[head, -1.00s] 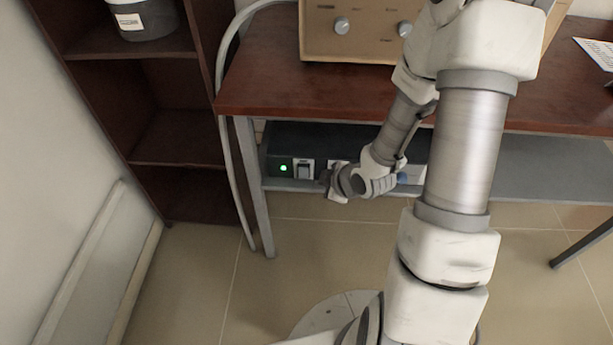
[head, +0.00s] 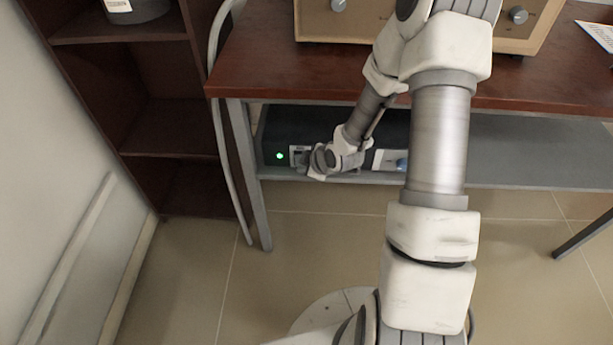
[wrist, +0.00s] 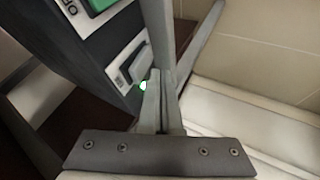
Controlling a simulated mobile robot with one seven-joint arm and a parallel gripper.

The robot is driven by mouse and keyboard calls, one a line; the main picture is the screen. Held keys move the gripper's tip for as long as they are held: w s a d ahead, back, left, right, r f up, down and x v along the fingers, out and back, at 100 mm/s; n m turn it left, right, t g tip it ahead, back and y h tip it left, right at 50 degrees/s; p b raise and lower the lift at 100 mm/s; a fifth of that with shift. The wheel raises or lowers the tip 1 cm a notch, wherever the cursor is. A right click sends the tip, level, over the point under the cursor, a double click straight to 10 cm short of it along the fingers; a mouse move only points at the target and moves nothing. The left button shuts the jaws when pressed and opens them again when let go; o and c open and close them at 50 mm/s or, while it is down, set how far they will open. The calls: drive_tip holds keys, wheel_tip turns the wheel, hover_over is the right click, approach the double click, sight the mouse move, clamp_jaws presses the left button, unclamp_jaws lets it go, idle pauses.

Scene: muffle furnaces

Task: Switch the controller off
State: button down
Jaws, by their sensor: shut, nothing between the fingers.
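The controller (head: 272,138) is a long dark box on the lower shelf under the table. A green light (head: 280,156) glows on its front at the left end. A pale switch plate (head: 294,150) sits just right of the light, partly covered by my gripper (head: 304,163). In the wrist view, my gripper (wrist: 160,80) is shut and empty, its fingers close to the front panel. A dark rocker on a pale plate (wrist: 132,66) is up and left of the fingertips, with the lit green spot (wrist: 143,86) right beside them. I cannot tell whether the fingers touch the panel.
A table leg (head: 249,180) stands left of the controller, with a pale hose (head: 222,150) beside it. A dark shelf unit (head: 168,142) is further left. A tan furnace (head: 355,24) stands on the tabletop (head: 255,70). The floor in front is clear.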

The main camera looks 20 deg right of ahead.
sight(297, 159)
drive_tip(key=shift+w+d+r, duration=0.1)
drive_tip(key=shift+w+d, duration=0.1)
drive_tip(key=shift+w, duration=0.5)
drive_tip(key=r+p, duration=0.1)
drive_tip(key=p, duration=0.1)
drive_tip(key=shift+w+d+g+p, duration=0.1)
drive_tip(key=shift+w+g+p, duration=0.2)
drive_tip(key=shift+w+p, duration=0.1)
drive_tip(key=shift+f+b, duration=0.35)
drive_tip(key=shift+f, duration=0.05)
drive_tip(key=shift+r, duration=0.15)
drive_tip(key=shift+r+p, duration=0.6)
drive_tip(key=shift+r, duration=0.1)
drive_tip(key=shift+s, duration=0.15)
